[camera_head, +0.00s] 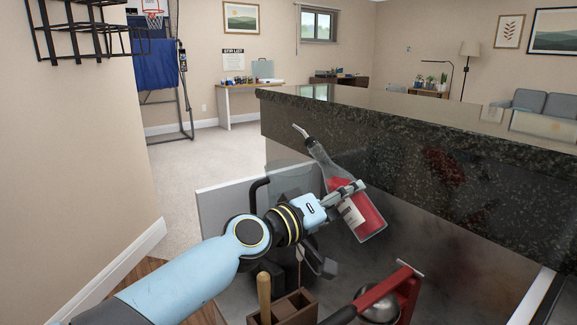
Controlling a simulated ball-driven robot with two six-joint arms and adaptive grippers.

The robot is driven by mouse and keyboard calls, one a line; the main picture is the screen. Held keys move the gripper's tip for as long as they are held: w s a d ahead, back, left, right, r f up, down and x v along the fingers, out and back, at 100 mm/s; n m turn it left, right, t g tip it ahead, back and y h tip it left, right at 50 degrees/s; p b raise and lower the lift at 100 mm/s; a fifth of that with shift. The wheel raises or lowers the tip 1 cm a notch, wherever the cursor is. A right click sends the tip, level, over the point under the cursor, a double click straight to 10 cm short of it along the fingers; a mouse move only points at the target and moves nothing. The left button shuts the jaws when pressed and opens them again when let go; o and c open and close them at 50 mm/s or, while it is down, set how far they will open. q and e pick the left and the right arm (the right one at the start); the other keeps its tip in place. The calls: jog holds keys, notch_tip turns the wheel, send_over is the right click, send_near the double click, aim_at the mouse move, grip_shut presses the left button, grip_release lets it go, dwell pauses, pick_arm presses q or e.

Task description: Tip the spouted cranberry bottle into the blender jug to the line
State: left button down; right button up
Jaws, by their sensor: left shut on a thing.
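The spouted cranberry bottle (368,218) is clear glass with red liquid in its lower part, a pale label and a metal spout. My left gripper (345,192) is shut on its body. The bottle leans to the left, its spout end still higher than its base. The blender jug (290,174) appears to be the see-through vessel with a black handle, left of the bottle. The spout is above the jug's rim in the picture; no stream shows. My left arm hides much of the jug, and I cannot make out its line or contents. My right gripper is out of view.
A brown wooden caddy (293,305) with a wooden-handled tool and a red press (395,292) with a metal bowl stand at the front. A raised dark stone counter (400,135) runs behind the bottle. Open carpet lies to the back left.

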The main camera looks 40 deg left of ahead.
pick_arm(q)
jog(key=d+n, duration=0.1)
jog(key=n+p, duration=0.1)
jog(key=d+n, duration=0.1)
jog(key=shift+s+d+f+n, duration=0.25)
jog(key=shift+d+f+n, duration=0.05)
jog(key=shift+f, duration=0.1)
jog(key=shift+a+r+n+p, duration=0.25)
jog(key=shift+r+n+p, duration=0.1)
jog(key=shift+n+p, duration=0.2)
jog(key=shift+w+a+r+n, duration=0.1)
jog(key=shift+a+r+n, duration=0.05)
jog(key=shift+r+n, duration=0.15)
jog(key=shift+p, duration=0.35)
jog(key=shift+r+n+p, duration=0.25)
jog(key=shift+r+p, duration=0.05)
jog(key=shift+r, duration=0.05)
jog(key=shift+r+n+p, duration=0.8)
jog(key=shift+r+p, duration=0.25)
jog(key=shift+p, duration=0.15)
dwell(4.6)
